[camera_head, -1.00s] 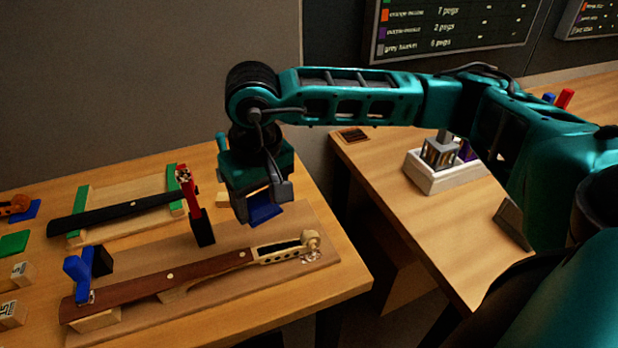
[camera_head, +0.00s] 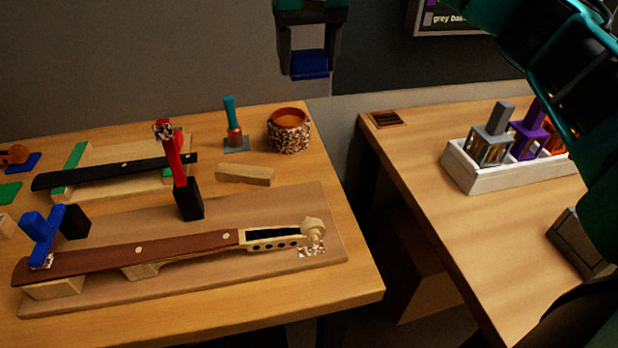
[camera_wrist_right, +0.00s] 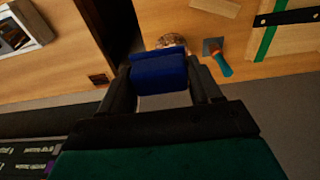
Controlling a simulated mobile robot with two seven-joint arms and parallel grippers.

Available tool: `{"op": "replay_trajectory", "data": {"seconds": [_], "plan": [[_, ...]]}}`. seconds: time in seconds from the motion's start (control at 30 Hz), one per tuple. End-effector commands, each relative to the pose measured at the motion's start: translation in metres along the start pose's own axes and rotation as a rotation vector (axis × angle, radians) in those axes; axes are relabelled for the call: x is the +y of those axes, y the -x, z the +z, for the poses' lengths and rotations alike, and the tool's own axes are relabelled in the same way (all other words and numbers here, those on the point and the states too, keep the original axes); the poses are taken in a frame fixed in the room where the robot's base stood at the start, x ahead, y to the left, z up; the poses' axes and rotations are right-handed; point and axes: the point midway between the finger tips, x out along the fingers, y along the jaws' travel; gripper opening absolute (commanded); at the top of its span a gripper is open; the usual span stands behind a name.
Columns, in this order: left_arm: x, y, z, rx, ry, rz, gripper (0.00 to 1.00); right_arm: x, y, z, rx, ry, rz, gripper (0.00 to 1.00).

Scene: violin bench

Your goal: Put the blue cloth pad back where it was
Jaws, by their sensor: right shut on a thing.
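The blue cloth pad (camera_head: 309,64) is held between the fingertips of my right gripper (camera_head: 308,58), high in the head view in front of the grey wall. In the right wrist view the pad (camera_wrist_right: 158,72) fills the space between the two fingers (camera_wrist_right: 160,88). It hangs clear of the tables. Another flat blue piece (camera_head: 23,162) lies at the left table's far left, beside a green pad (camera_head: 9,192). My left gripper is not in view.
On the left table stand a violin neck (camera_head: 140,250) on a board, a red clamp (camera_head: 173,160), a blue clamp (camera_head: 42,235), a cork-like pot (camera_head: 289,131) and a teal-handled tool (camera_head: 231,123). A white tray (camera_head: 490,178) stands on the right table, whose front is largely clear.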

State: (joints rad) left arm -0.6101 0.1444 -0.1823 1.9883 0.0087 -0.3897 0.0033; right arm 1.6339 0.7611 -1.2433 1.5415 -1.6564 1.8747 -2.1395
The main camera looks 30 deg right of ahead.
Motion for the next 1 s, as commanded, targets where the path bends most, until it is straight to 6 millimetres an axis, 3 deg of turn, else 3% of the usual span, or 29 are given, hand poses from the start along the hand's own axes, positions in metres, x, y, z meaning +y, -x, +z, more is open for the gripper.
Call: {"op": "replay_trajectory", "data": {"seconds": [0.17,0.6,1.0], "plan": [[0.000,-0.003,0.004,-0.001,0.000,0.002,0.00,0.002,-0.022,0.002,-0.005,-0.006,0.000,0.35],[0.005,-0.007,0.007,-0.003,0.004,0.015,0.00,0.001,-0.132,0.018,-0.004,-0.006,-0.001,0.35],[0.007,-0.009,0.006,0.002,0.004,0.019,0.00,0.001,-0.173,0.023,-0.005,-0.006,0.000,0.35]]}}
